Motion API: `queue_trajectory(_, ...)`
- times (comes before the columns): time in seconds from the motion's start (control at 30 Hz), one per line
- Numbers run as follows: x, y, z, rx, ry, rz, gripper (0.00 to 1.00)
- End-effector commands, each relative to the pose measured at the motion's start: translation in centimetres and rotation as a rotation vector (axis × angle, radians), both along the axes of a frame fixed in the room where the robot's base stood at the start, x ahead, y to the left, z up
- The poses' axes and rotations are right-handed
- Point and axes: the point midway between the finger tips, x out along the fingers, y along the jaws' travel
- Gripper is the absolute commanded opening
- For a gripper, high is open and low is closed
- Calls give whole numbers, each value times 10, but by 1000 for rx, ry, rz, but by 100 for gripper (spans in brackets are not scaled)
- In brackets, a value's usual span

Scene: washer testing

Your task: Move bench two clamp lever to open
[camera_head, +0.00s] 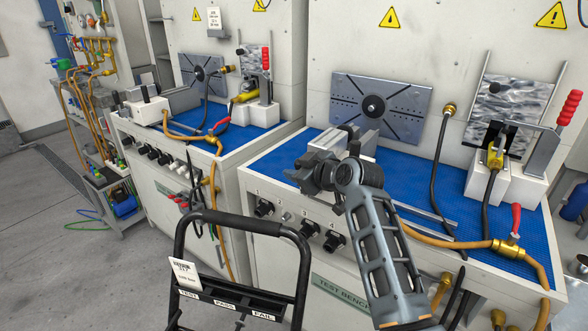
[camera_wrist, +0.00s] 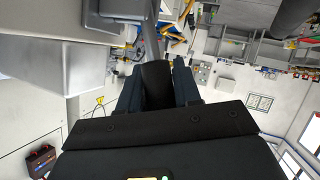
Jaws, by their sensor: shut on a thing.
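The clamp block (camera_head: 345,143), a white and grey fixture, sits at the front left of the blue-topped right bench (camera_head: 262,180). My gripper (camera_head: 312,172) is at the left front of this block, above the bench's front edge. In the wrist view my gripper (camera_wrist: 157,92) is shut on the clamp lever's dark grip (camera_wrist: 156,84), which lies between the two fingers. A grey bar (camera_wrist: 143,45) runs away from that grip. In the head view my gripper hides the lever. The label "TEST BENCH" (camera_head: 341,291) shows on the front, its number hidden by my arm.
A red-handled toggle clamp (camera_head: 553,135) stands at the right of the bench. A hose with a red-handled valve (camera_head: 508,248) crosses its front. The left bench (camera_head: 205,150) has a similar block (camera_head: 148,110). A black-framed stand (camera_head: 247,222) is in front.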

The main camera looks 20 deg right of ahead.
Motion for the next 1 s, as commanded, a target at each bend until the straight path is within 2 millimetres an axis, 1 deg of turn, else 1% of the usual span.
queue_trajectory(0.03, 3, -4, 5, 35, 19, -2, 0)
queue_trajectory(0.2, 7, -10, 6, 144, 93, -1, 0)
queue_trajectory(0.43, 12, -17, 5, 246, 161, 0, 0)
queue_trajectory(0.7, 15, -20, 5, 302, 198, 1, 0)
queue_trajectory(1.0, 15, -21, 4, 311, 203, 0, 0)
